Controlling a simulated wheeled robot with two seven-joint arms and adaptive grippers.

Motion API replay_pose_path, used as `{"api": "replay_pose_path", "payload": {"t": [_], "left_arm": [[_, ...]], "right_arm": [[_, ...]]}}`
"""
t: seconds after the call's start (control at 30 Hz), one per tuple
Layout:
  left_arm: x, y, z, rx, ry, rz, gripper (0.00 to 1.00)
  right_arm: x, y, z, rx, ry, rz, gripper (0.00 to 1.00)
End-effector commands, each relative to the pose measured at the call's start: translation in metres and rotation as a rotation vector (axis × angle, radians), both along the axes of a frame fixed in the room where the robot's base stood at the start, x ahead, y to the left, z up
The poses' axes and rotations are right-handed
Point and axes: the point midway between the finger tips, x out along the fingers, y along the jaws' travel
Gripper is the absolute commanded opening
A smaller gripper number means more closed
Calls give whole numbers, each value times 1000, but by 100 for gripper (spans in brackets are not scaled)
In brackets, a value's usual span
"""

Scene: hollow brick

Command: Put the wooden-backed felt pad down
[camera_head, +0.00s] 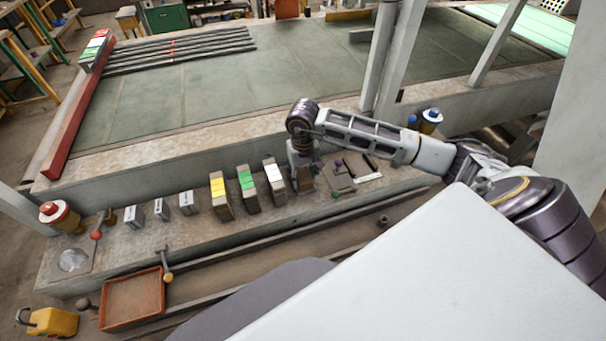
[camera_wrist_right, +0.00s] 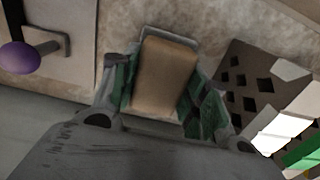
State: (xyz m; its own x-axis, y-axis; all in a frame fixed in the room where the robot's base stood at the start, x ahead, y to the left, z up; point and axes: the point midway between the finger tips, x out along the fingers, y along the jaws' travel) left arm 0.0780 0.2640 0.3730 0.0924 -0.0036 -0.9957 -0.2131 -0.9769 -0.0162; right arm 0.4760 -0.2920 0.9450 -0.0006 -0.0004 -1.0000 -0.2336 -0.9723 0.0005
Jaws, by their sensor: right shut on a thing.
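My right gripper (camera_head: 303,168) reaches in from the right over the ledge and points down. It is shut on the wooden-backed felt pad (camera_wrist_right: 165,76), whose tan back shows between the green-lined fingers in the right wrist view. In the head view the pad (camera_head: 305,181) is a small brown block below the fingers, right of the white-marked hollow brick (camera_head: 274,183). A pale grey edge shows just beyond the pad in the wrist view. Whether the pad touches the ledge I cannot tell. My left gripper is not in view.
Hollow bricks with yellow (camera_head: 221,196) and green (camera_head: 247,190) marks stand left of the white-marked one. A plate with levers and a purple knob (camera_wrist_right: 19,57) lies close on the other side. A rusty tray (camera_head: 133,299) is at front left. The ledge (camera_head: 320,215) is bare in front.

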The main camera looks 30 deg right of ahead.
Motion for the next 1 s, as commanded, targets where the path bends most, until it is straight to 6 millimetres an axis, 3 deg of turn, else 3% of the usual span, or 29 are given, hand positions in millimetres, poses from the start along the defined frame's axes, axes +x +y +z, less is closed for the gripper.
{"api": "replay_pose_path", "payload": {"t": [0.43,0.47,0.6,1.0], "left_arm": [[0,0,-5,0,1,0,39],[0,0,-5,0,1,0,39],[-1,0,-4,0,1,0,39],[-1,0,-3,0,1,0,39]], "right_arm": [[0,0,-3,0,-1,1,25],[0,0,-4,0,-1,1,46],[0,0,-3,0,-1,1,64],[0,0,-2,0,0,1,66]]}}
